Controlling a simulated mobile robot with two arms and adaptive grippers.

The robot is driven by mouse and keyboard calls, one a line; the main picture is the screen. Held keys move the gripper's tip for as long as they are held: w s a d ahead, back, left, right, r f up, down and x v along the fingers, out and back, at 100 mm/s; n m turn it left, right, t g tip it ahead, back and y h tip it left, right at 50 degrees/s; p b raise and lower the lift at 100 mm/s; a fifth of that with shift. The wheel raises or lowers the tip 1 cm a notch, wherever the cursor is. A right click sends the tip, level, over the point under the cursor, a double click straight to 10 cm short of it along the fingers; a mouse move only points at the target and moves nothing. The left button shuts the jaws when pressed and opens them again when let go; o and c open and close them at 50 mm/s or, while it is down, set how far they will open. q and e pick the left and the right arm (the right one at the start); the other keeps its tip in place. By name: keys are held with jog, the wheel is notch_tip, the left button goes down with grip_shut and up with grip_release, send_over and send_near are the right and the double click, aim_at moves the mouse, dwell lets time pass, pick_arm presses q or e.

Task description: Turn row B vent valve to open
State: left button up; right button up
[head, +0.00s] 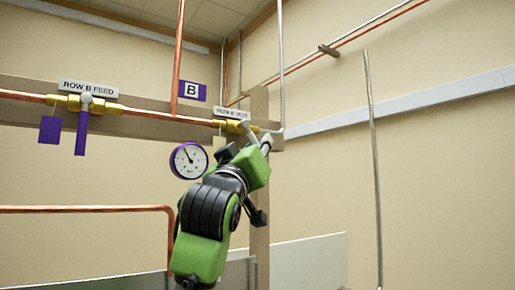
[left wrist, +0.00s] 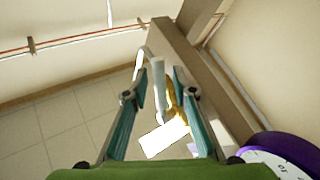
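The row B vent valve (head: 227,126) is a brass body on the copper pipe under a white label (head: 231,113), at the top centre of the head view. Its grey handle is mostly hidden there behind my left gripper (head: 265,141). In the left wrist view, the pale handle (left wrist: 159,88) stands between the two teal-padded fingers of my left gripper (left wrist: 160,72). The fingers are apart, with a gap visible on each side of the handle. The brass body (left wrist: 174,97) shows behind it and the blank-looking label (left wrist: 166,139) below. My right gripper is not in view.
The row B feed valve (head: 86,102) with a purple lever hanging down sits to the left on the same pipe. A purple-rimmed gauge (head: 189,160) is just left of my arm. A wooden post (head: 260,104) stands behind the gripper. Open space lies to the right.

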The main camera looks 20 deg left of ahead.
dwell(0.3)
pick_arm(q)
jog(key=v, duration=1.2)
